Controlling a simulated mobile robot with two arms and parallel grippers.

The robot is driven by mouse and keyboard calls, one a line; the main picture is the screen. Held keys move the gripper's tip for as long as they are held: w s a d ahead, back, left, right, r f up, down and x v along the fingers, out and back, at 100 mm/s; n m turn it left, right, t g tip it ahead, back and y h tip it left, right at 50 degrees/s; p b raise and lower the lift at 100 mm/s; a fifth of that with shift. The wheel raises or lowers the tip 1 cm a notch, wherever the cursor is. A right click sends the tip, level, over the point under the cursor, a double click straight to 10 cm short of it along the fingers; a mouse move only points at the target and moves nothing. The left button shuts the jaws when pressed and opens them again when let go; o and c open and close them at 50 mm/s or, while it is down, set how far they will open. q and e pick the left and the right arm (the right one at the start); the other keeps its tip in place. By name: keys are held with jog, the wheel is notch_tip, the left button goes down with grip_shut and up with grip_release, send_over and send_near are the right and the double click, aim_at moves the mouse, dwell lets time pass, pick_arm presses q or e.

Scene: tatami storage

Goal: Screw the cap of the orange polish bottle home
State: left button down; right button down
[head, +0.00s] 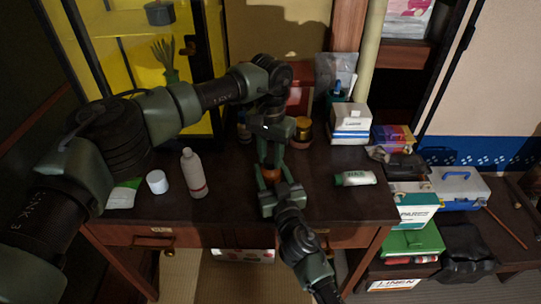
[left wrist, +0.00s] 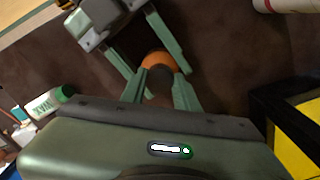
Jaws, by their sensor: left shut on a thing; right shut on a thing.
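The orange polish bottle (head: 271,174) stands on the dark brown table near its middle, mostly hidden by my grippers. In the left wrist view its orange body (left wrist: 158,59) shows between the fingers of my right gripper (left wrist: 143,57), which is shut on it from the side. The dark cap (left wrist: 160,76) is at the top of the bottle, between the fingertips of my left gripper (left wrist: 160,88), which is shut on it from above. In the head view my left gripper (head: 271,160) is right over my right gripper (head: 271,181). The cap's seating on the neck cannot be made out.
A white bottle with a red band (head: 193,174) and a white cup-like container (head: 157,181) stand to the left. A green and white WAX tube (head: 355,178) lies to the right. An amber jar (head: 302,128) and white box (head: 349,123) stand behind. Bare table surrounds the grippers.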

pick_arm(q)
jog(key=shift+m, duration=0.7)
jog(key=c, duration=1.1)
grip_release()
jog(key=shift+o, duration=0.2)
jog(key=shift+r, duration=0.1)
jog(key=shift+r, duration=2.2)
